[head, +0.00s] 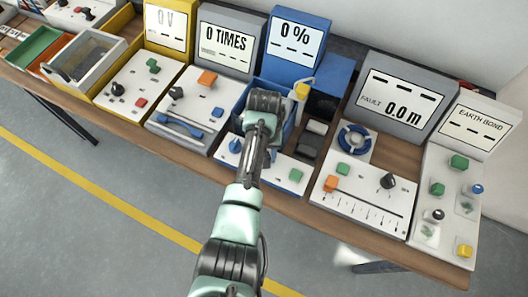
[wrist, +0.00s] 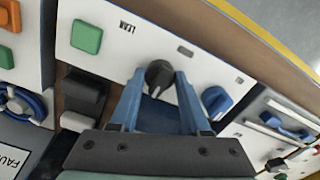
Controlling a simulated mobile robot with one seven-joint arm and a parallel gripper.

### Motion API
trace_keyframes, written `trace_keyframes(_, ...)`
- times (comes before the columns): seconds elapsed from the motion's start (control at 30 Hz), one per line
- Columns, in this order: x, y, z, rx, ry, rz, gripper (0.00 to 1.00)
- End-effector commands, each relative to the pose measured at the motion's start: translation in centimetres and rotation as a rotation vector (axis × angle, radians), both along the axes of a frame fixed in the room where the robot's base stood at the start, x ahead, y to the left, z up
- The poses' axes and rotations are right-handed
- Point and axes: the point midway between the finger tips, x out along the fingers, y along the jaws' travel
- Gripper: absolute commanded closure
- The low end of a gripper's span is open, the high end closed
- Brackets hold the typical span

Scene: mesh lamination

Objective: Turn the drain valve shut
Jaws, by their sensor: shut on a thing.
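In the wrist view, my gripper (wrist: 160,77) has its two blue fingers closed on either side of a dark round knob (wrist: 158,74) on a white panel. No label for this knob is readable, so its name as the drain valve is not confirmed. A blue knob with a pale edge (wrist: 215,101) sits on the same panel, just right of the fingers and apart from them. In the head view, my arm covers the dark knob, and the blue knob (head: 235,146) shows left of the arm on the blue 0 % station (head: 295,43).
A green button (wrist: 86,36) sits near the LEAK label on this panel. Neighbouring stations crowd both sides. The floor (head: 90,230) before the bench is clear.

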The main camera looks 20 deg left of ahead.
Motion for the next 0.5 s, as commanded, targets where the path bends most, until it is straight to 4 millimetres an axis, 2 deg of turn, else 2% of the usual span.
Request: trace_keyframes(0.5,0.12,0.03,0.1,0.0,-0.003,0.053,1.0)
